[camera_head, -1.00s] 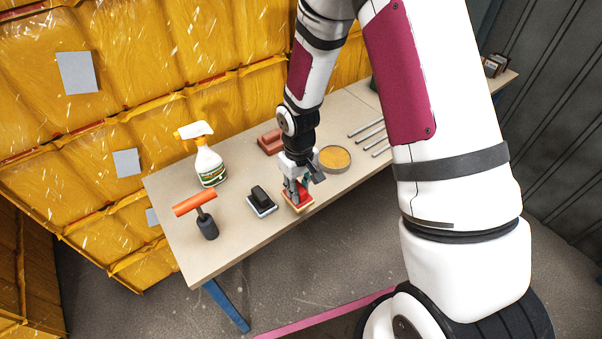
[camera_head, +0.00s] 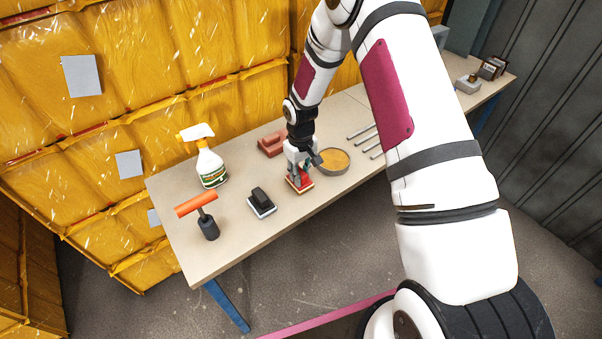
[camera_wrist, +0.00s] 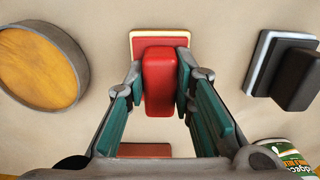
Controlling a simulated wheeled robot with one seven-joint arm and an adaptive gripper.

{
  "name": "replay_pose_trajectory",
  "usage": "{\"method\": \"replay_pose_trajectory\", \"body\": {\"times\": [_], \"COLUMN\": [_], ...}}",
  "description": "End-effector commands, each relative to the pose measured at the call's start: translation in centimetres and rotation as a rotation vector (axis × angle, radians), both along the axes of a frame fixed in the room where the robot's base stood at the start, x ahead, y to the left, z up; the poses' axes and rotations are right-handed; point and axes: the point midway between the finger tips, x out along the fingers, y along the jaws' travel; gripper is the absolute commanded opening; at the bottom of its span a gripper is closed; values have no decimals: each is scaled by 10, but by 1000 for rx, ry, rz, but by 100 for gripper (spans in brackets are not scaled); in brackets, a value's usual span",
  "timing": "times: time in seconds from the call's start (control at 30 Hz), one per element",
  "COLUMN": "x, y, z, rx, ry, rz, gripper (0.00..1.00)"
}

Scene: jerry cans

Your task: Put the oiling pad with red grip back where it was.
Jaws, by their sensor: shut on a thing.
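The oiling pad with red grip (camera_wrist: 159,82) sits between the two teal-lined fingers of my gripper (camera_wrist: 160,85) in the wrist view. Its red grip is held between the fingertips, and its pale-edged base shows beyond the grip. In the head view the pad (camera_head: 300,186) is at or just above the front part of the bench, under my gripper (camera_head: 300,175). I cannot tell whether its base touches the bench top.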

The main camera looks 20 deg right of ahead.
Motion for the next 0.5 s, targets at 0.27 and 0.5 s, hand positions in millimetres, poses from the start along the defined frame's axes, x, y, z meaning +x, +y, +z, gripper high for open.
{"method": "replay_pose_trajectory", "body": {"times": [0.27, 0.5], "x": [0, 0], "y": [0, 0], "z": [-2, -2], "rx": [0, 0], "ry": [0, 0], "rz": [-1, -1], "gripper": [0, 43]}}
